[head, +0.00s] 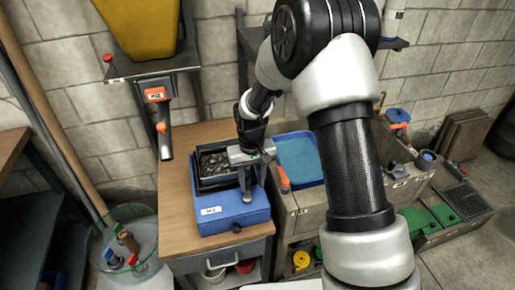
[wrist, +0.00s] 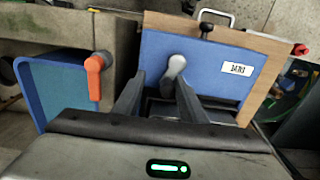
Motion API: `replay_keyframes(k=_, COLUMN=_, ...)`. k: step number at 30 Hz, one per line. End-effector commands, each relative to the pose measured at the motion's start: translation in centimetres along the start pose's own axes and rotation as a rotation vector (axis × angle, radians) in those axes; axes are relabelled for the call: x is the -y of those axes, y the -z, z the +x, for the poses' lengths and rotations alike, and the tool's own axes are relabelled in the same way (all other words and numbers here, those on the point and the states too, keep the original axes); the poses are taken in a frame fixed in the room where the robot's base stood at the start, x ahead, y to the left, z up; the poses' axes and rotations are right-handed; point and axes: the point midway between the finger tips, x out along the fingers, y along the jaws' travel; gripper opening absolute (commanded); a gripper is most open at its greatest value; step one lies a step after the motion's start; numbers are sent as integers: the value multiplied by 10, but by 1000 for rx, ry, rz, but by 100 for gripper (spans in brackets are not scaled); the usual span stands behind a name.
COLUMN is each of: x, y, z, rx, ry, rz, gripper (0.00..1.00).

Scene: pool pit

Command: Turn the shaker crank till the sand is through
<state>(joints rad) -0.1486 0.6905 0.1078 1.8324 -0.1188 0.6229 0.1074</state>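The shaker is a blue box (head: 228,215) with a white label, standing on a wooden bench. Its black tray (head: 200,182) holds dark, coarse grains (head: 215,162). In the wrist view the blue box (wrist: 215,82) lies ahead of my fingers. A grey rounded knob (wrist: 175,66), which looks like the crank's grip, stands up near the fingertips, closer to the right finger. My gripper (head: 250,182) points down over the right part of the box. In the wrist view my gripper (wrist: 158,88) has its fingers apart. Contact with the knob cannot be told.
A small black knob (head: 236,229) sits at the box's front edge. A blue basin (head: 300,158) with an orange handle (head: 285,182) lies close to the right. A yellow hopper (head: 142,25) hangs above left. A clear bin (head: 130,255) stands left of the bench (head: 175,200).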

Motion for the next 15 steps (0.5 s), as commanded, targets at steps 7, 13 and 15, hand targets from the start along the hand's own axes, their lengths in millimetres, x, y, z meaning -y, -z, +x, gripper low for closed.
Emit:
replay_keyframes(k=7, x=-8, y=-16, z=-4, rx=3, ry=-2, rz=484, gripper=37)
replay_keyframes(k=13, x=-10, y=-29, z=-4, rx=4, ry=-3, rz=869, gripper=37)
replay_keyframes(k=15, x=-8, y=-33, z=-5, rx=3, ry=-3, rz=1001, gripper=37)
